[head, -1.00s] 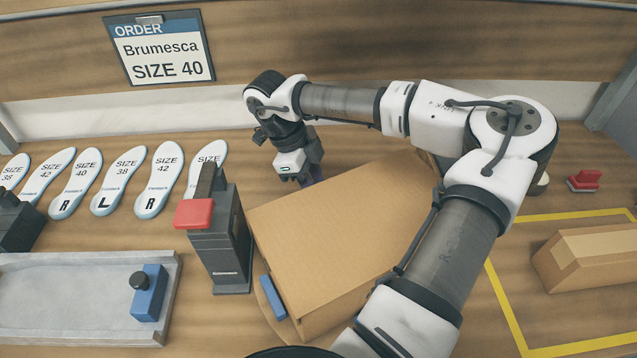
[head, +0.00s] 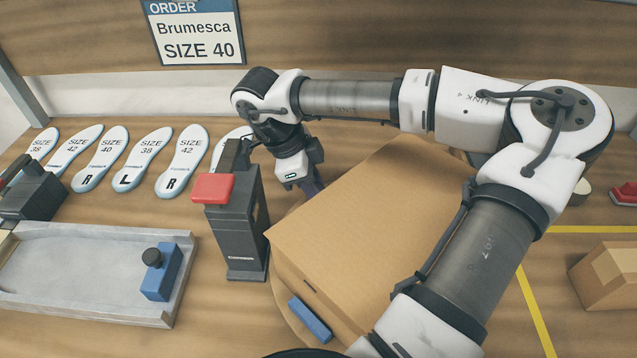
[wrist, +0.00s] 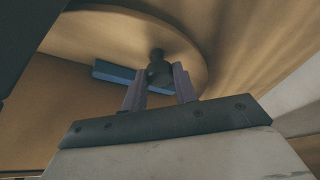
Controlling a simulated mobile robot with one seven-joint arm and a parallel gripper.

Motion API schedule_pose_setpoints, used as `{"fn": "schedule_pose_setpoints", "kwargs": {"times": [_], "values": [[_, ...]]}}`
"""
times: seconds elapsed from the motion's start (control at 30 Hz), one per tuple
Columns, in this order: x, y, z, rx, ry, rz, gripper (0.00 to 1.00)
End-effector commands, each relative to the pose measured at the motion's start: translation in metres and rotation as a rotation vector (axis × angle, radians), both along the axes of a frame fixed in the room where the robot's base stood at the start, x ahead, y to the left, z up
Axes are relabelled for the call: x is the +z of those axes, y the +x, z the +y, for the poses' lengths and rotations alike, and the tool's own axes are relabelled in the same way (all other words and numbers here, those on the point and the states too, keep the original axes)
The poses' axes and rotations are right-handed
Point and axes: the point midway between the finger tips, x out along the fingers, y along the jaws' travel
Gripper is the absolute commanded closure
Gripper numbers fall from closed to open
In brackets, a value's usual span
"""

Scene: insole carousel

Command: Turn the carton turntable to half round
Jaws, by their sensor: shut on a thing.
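The brown carton (head: 370,215) lies on the round turntable (head: 281,305), set at an angle. A blue block (head: 309,319) sits at the near left rim. In the head view my gripper (head: 312,187) is behind the carton's far left side; the knob is hidden there.
A dark post with a red top (head: 213,188) stands close left of the turntable and my gripper. A grey tray (head: 85,290) with a blue knobbed block (head: 161,275) is at left. Several insoles (head: 183,160) lie behind. A smaller carton (head: 607,275) is at right.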

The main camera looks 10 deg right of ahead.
Motion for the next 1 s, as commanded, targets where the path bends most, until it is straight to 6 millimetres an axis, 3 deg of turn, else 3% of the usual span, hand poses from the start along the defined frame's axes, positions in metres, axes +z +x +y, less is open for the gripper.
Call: {"fn": "schedule_pose_setpoints", "kwargs": {"times": [0.53,0.57,0.7,1.0], "values": [[0.0012,-0.0011,0.0018,0.015,-0.001,-0.002,1.0],[0.0012,-0.0011,0.0018,0.015,-0.001,-0.002,0.7],[0.0008,-0.0012,0.0018,0.015,0.0,-0.001,0.52],[0.0011,-0.0013,0.0021,0.013,0.0,-0.001,0.5]]}}
